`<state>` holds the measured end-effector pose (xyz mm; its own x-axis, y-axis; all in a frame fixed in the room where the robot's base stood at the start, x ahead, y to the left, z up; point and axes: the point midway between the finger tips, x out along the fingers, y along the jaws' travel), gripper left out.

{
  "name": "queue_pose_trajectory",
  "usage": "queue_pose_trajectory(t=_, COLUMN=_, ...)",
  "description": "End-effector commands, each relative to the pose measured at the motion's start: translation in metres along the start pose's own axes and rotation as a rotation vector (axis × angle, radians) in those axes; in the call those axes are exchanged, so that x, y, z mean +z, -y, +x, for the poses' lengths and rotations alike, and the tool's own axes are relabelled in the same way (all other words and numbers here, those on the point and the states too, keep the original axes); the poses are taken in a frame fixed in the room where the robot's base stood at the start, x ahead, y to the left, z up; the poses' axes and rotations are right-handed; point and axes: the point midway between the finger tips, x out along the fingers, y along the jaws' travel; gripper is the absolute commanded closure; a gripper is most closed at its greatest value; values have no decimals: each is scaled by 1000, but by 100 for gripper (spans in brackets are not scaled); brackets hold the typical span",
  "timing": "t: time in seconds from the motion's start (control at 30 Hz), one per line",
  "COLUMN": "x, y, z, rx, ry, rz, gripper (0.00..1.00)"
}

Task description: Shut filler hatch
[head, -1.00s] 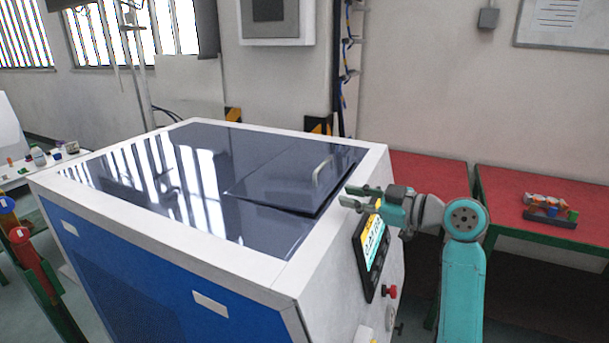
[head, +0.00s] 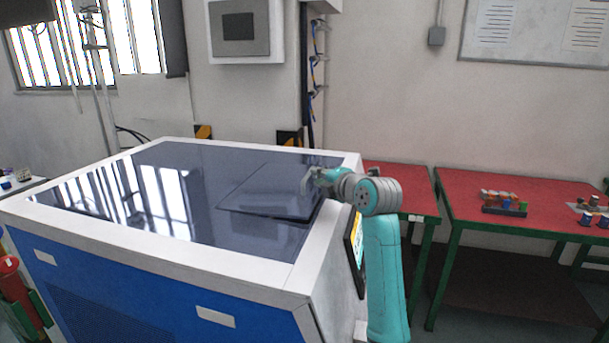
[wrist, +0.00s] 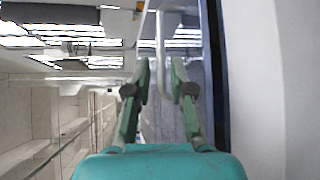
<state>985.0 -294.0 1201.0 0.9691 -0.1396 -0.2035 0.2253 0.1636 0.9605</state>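The filler hatch (head: 262,195) is a dark glossy panel in the top of the blue and white generator (head: 180,265). Its near edge shows as a dark line and seems slightly raised above the surrounding top. My gripper (head: 308,182) is over the hatch's right part, at its handle, and largely hides the handle in the head view. In the wrist view the pale handle (wrist: 160,42) stands between the two fingertips of my gripper (wrist: 160,68). The fingers are apart, with gaps on both sides of the handle.
Red-topped tables (head: 540,205) stand along the wall to the right, with small coloured items (head: 503,203) on them. A control screen (head: 354,250) is on the generator's right side, close to my arm. A grey wall box (head: 240,32) hangs behind.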

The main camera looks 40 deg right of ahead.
Motion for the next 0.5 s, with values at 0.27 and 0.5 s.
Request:
queue_pose_trajectory(t=0.27, x=-1, y=0, z=47, rx=0, ry=-3, rz=2, gripper=77)
queue_pose_trajectory(t=0.5, x=-1, y=0, z=67, rx=-1, ry=-2, rz=2, gripper=77)
